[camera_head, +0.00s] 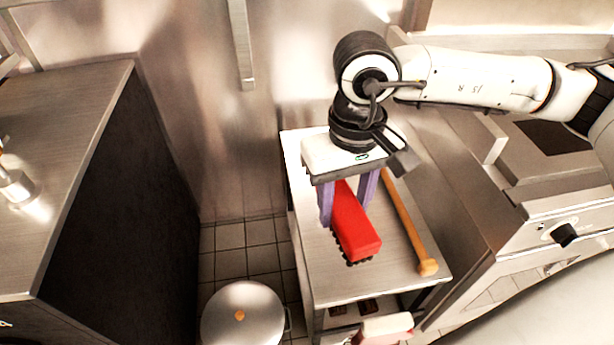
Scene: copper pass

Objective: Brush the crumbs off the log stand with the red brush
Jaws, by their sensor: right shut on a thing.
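The red brush (355,226) is a red block with dark bristles underneath. My right gripper (345,205), with purple fingers, reaches down over the metal-topped stand (331,285) and is shut on the brush. The brush is over the stand's top; whether its bristles touch the surface I cannot tell. No crumbs can be made out, and the gripper and brush hide part of the top. My left gripper is not in view.
A wooden rod with a rounded end (409,226) lies along the right side of the stand. A lidded pot (242,316) is on the tiled floor to the left. A metal counter (62,150) is at far left and a cooker (550,215) at right.

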